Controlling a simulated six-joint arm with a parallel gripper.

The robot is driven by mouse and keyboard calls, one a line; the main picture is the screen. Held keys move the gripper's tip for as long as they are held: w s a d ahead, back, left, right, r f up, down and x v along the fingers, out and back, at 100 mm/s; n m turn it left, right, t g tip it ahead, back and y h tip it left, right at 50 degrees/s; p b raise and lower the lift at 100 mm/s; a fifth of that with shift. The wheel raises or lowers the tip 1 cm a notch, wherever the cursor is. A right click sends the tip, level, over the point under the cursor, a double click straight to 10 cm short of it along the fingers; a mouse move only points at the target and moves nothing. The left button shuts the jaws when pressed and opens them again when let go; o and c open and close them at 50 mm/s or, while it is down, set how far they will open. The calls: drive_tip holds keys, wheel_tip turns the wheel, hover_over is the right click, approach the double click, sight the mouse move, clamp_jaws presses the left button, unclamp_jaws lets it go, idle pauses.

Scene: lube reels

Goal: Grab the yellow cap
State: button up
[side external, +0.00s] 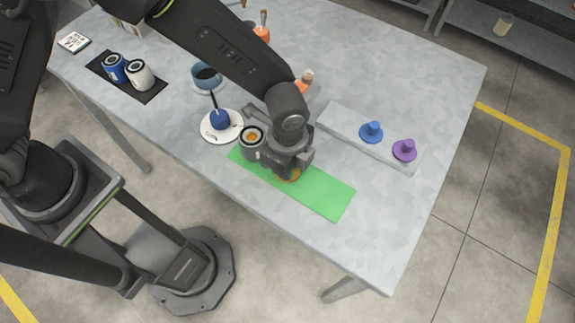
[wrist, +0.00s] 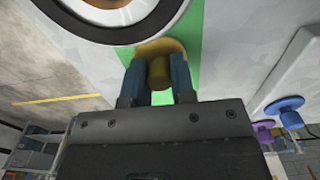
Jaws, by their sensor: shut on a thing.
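The yellow cap (side external: 289,177) is at the middle of the green mat (side external: 325,196), directly under my gripper (side external: 288,168). In the wrist view, the cap's knob (wrist: 159,75) sits between my two blue-grey fingers, which are shut on it. The cap's wider flange (wrist: 160,47) shows beyond the fingertips. I cannot tell whether the cap touches the mat or is slightly above it. My wrist hides part of it in the side view.
A grey open canister (side external: 252,142) with an orange inside stands close to the left of my gripper. A blue cap (side external: 371,131) and a purple cap (side external: 404,150) sit on a grey strip to the right. A white disc (side external: 215,133) with a blue-ended tool is at left.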

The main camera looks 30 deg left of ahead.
drive_tip(key=shift+c, duration=0.7)
drive_tip(key=shift+r, duration=0.1)
